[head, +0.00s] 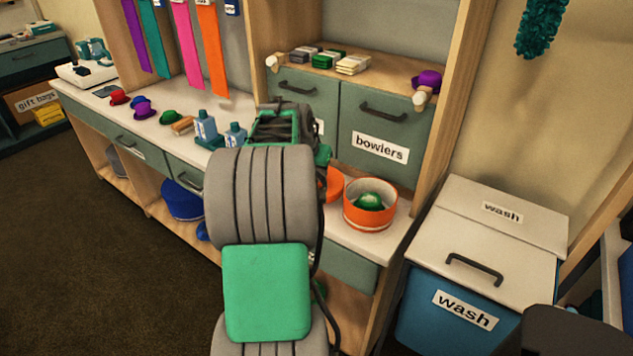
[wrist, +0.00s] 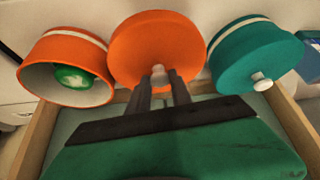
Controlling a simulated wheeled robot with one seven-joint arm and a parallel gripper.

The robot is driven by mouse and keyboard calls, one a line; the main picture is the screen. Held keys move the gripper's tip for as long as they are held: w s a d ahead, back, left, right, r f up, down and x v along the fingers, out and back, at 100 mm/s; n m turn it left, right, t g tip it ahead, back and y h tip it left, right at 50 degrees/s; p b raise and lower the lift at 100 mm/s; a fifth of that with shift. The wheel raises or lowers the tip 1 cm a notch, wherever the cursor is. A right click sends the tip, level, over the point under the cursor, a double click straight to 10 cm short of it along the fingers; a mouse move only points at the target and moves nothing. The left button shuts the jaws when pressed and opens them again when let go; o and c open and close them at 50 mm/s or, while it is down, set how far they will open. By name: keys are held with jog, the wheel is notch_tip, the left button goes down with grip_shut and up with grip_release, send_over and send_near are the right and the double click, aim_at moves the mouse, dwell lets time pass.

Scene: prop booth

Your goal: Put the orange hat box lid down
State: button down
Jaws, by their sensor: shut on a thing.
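The orange hat box lid (wrist: 160,48) is in front of my gripper (wrist: 160,84) in the wrist view. My gripper is shut on the lid's pale knob (wrist: 159,72). In the head view only an edge of the lid (head: 335,184) shows past my arm, and my gripper is hidden there. The open orange hat box (head: 371,217) stands on the white counter, just right of the lid, with a green hat (head: 368,201) inside. The box also shows at left in the wrist view (wrist: 66,72). I cannot tell whether the lid touches the counter.
A teal hat box (wrist: 252,52) with a pale knob stands close beside the lid in the wrist view. Blue bottles (head: 205,127) and small hats (head: 141,108) occupy the counter (head: 345,240) further left. A drawer labelled bowlers (head: 381,135) is behind; a wash bin (head: 470,275) is right.

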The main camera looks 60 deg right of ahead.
jog(key=x, duration=0.4)
jog(key=w+x, duration=0.1)
jog(key=x, duration=0.1)
jog(key=shift+a+f, duration=0.2)
jog(key=shift+f, duration=0.5)
jog(key=c, duration=1.2)
grip_release()
jog(key=shift+w, duration=0.1)
jog(key=shift+o, duration=0.2)
